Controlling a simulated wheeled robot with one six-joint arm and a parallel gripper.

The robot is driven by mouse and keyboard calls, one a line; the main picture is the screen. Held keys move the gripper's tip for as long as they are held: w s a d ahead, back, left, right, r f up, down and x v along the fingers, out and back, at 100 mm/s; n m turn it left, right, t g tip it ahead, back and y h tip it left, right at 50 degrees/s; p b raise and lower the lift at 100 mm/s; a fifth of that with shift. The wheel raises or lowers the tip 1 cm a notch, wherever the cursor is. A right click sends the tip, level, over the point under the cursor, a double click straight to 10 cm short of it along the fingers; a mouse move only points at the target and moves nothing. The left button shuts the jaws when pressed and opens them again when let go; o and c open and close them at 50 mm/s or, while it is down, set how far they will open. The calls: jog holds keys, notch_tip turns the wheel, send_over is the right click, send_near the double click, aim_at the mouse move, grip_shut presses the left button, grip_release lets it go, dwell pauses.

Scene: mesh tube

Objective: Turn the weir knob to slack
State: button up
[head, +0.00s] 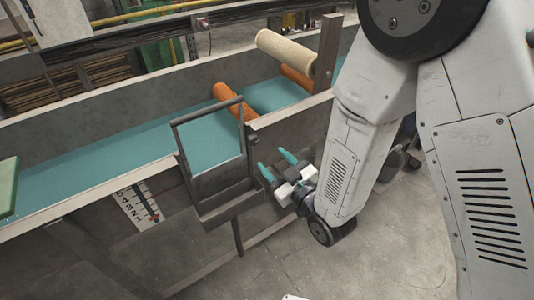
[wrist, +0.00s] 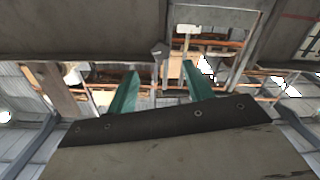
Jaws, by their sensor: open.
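My gripper (head: 274,163) is open and empty, its two teal fingers apart, just right of a dark metal bracket (head: 228,198) on the near side of the channel. In the wrist view my gripper (wrist: 159,78) shows its fingers with a gap between them. A small grey rounded part (wrist: 160,49) sits beyond that gap; I cannot tell whether it is the weir knob. A white numbered scale (head: 140,205) with a red mark is on the channel's near wall, left of the bracket.
The channel (head: 100,152) holds teal material and runs across the left and middle. Orange rollers (head: 235,102) and a cream roller (head: 286,53) stand at its right part. A raised rectangular frame (head: 240,125) stands above the bracket. Grey floor (head: 350,250) is open at lower right.

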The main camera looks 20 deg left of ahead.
aim_at(255, 143)
jog(key=w+a+m, duration=0.1)
jog(key=w+a, duration=0.1)
jog(key=a, duration=0.1)
jog(key=w+a+m, duration=0.2)
jog(key=w+a, duration=0.1)
jog(key=shift+m, duration=0.3)
jog(key=shift+s, duration=0.1)
jog(key=c, duration=1)
